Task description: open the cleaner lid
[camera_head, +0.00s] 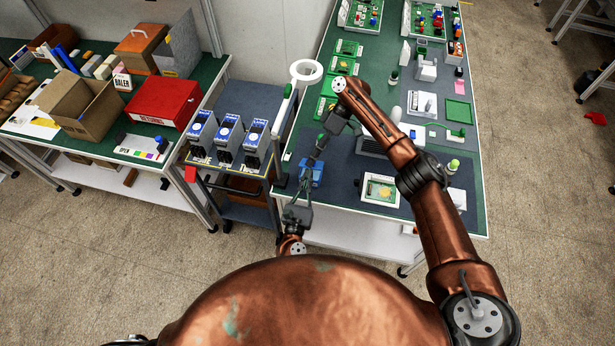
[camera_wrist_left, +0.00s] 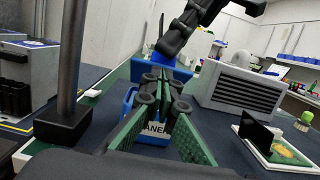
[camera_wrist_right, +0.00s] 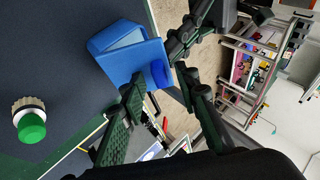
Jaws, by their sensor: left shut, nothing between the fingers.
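The blue cleaner box (camera_head: 314,174) stands on the dark mat near the table's left end. In the left wrist view, its label (camera_wrist_left: 156,128) ending in "ANER" is partly hidden behind my fingers. My left gripper (camera_head: 306,190) is shut and empty at the box's near side; its fingers also show in the left wrist view (camera_wrist_left: 158,82). My right gripper (camera_wrist_right: 163,84) is open over the box, its fingers apart near a round blue part (camera_wrist_right: 160,73). The blue box (camera_wrist_right: 122,45) shows a paler recessed face there; I cannot tell whether its lid is ajar.
A grey vented unit (camera_wrist_left: 240,92) and a white-framed board (camera_head: 379,189) lie to the right. A dark post (camera_wrist_left: 70,75) stands left of the box. A green-capped bottle (camera_wrist_right: 30,122) is close by. Three blue-fronted devices (camera_head: 228,140) stand on the cart to the left.

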